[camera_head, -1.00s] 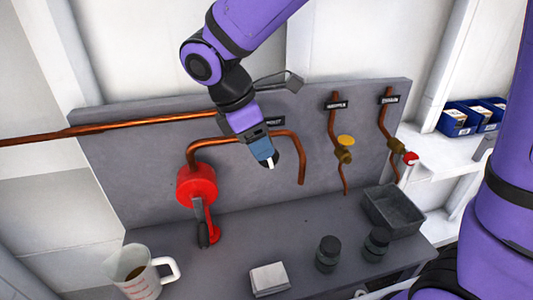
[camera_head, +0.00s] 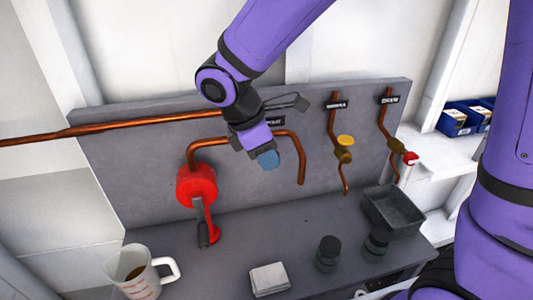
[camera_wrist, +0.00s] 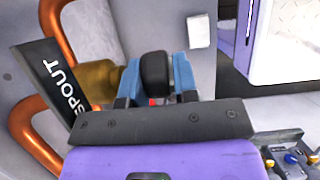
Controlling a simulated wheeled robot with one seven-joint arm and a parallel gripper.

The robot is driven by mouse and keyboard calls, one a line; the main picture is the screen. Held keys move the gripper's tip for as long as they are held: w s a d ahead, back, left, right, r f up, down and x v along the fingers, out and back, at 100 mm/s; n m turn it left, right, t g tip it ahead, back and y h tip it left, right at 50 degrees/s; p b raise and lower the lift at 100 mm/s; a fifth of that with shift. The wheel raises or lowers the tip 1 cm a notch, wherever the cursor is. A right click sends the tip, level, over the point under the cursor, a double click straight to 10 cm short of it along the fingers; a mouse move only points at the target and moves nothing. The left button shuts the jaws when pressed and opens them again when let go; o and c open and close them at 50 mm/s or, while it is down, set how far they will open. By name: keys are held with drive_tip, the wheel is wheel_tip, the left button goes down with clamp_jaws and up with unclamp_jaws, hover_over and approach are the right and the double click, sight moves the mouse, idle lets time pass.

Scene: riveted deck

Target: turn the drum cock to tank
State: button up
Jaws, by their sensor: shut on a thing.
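The drum cock has a brass body (camera_wrist: 100,80) and a black handle (camera_wrist: 154,72), seen in the wrist view. My gripper (camera_wrist: 156,84) is shut on that handle, with a blue finger on each side. A black label (camera_wrist: 60,92) reading SPOUT stands left of the brass body, beside copper pipe. In the head view my gripper (camera_head: 267,162) is in front of the copper pipe loop and hides the cock. I see no legible TANK label, so the handle's setting cannot be told.
A red pump (camera_head: 196,187) stands left on the grey panel. Yellow-handled (camera_head: 345,141) and red-handled (camera_head: 410,158) valves are to the right. The bench carries a measuring jug (camera_head: 142,273), a white block (camera_head: 269,279), dark jars (camera_head: 328,252) and a grey bin (camera_head: 393,207).

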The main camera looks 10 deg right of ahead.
drive_tip(key=shift+d+y, duration=0.1)
drive_tip(key=shift+y, duration=1.4)
drive_tip(key=o, duration=0.9)
drive_tip(key=r, duration=0.3)
drive_tip(key=a+r, duration=0.1)
drive_tip(key=r, duration=0.6)
drive_tip(key=shift+a+r, duration=0.2)
drive_tip(key=shift+r, duration=0.2)
